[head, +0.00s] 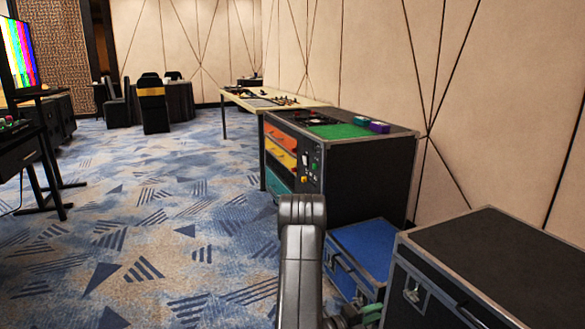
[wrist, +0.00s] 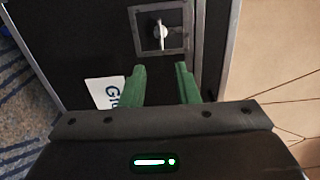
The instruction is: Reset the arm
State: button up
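My arm (head: 301,250) stands up at the bottom centre of the head view, in front of the blue case. My gripper (wrist: 158,70) shows in the wrist view as two green fingers held apart, with nothing visible between them. Beyond the fingers is a black case side with a metal latch (wrist: 161,32) in a recessed square plate. A white label with dark letters (wrist: 106,91) is on that surface left of the fingers. In the head view the fingertips are hidden; only a bit of green shows low beside the arm.
A black flight case (head: 490,255) fills the right front, with a blue case (head: 358,252) beside it. Behind stands a drawer cabinet (head: 362,175) with a green top mat (head: 338,131). A long table (head: 262,100) is further back. Carpet (head: 150,230) on the left is open.

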aim_at(414, 295)
jog(key=w+d+n+b, duration=0.1)
jog(key=d+n, duration=0.1)
jog(key=d, duration=0.2)
jog(key=w+d+n+b, duration=0.1)
jog(key=w+d+n, duration=0.1)
jog(key=d+n, duration=0.1)
jog(key=w+d+n+b, duration=0.1)
jog(key=w+d+n, duration=0.1)
jog(key=d, duration=0.3)
jog(key=shift+w+d+r+n, duration=0.15)
jog(key=shift+r+n, duration=0.1)
jog(key=shift+n, duration=0.15)
dwell(0.6)
